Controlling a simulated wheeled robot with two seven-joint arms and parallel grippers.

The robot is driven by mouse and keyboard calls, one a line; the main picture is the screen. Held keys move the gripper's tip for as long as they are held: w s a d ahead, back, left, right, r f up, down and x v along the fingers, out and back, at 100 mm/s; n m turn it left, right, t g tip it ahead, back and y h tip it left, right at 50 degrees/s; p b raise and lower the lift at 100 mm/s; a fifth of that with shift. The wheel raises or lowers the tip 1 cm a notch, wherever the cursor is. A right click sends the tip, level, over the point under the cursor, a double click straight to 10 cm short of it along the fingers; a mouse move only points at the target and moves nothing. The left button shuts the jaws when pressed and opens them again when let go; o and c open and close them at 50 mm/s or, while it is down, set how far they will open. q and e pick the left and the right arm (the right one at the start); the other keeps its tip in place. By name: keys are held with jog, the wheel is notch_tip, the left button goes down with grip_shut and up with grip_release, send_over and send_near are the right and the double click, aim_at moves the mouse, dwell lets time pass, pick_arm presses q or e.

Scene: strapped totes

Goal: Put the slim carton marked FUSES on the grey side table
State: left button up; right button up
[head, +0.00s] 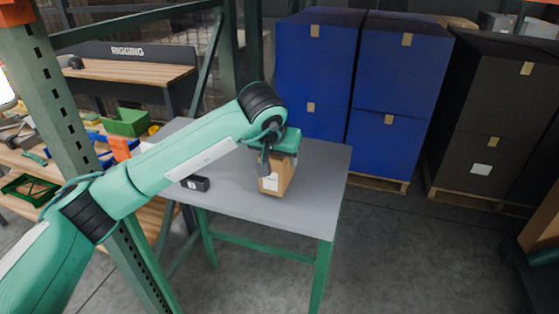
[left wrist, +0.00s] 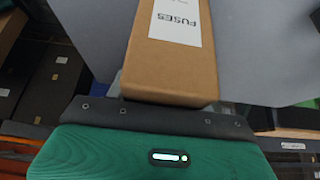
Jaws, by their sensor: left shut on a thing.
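The slim brown carton (head: 282,180) has a white label; in the left wrist view the carton (left wrist: 170,72) shows its label reading FUSES, upside down. My left gripper (head: 272,160) is shut on the upper part of the carton and holds it over the grey side table (head: 237,202). In the left wrist view the gripper's body (left wrist: 165,120) covers the near end of the carton. I cannot tell whether the carton's lower end touches the tabletop. The grey table has green legs. My right gripper is not in view.
A small black box (head: 195,183) with a white label lies on the table, left of the carton. Blue stacked totes (head: 400,110) and dark ones (head: 500,120) stand on pallets behind and to the right. A green rack post (head: 60,100) stands at left. The table's front right is clear.

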pick_arm(q)
jog(key=shift+f, duration=0.9)
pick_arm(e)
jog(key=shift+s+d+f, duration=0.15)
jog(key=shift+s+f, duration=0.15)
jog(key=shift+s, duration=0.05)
